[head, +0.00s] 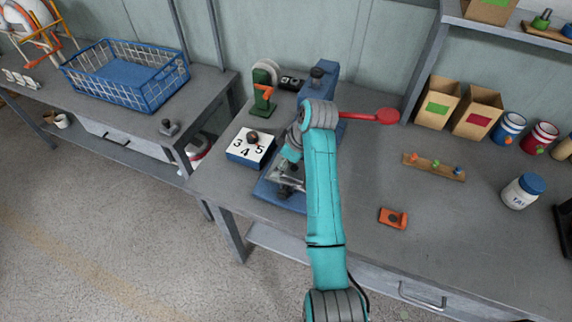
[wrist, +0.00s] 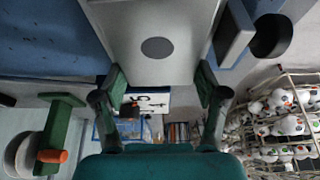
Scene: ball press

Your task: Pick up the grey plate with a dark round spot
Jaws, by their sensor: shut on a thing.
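The grey plate (wrist: 185,65) with a dark round spot (wrist: 157,47) fills the upper middle of the wrist view. My gripper (wrist: 160,80) has its two green-padded fingers on the plate's left and right edges, shut on it. In the head view my gripper (head: 287,182) is low over the blue base of the press (head: 272,194), partly behind my teal arm. The plate is mostly hidden there, so I cannot tell whether it still touches the press.
The blue press column stands behind my arm, with a red-knobbed lever (head: 388,116) reaching right. A numbered block (head: 250,148) and a green stand (head: 264,88) are close on the left. An orange piece (head: 393,218) lies right. The bench front right is mostly clear.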

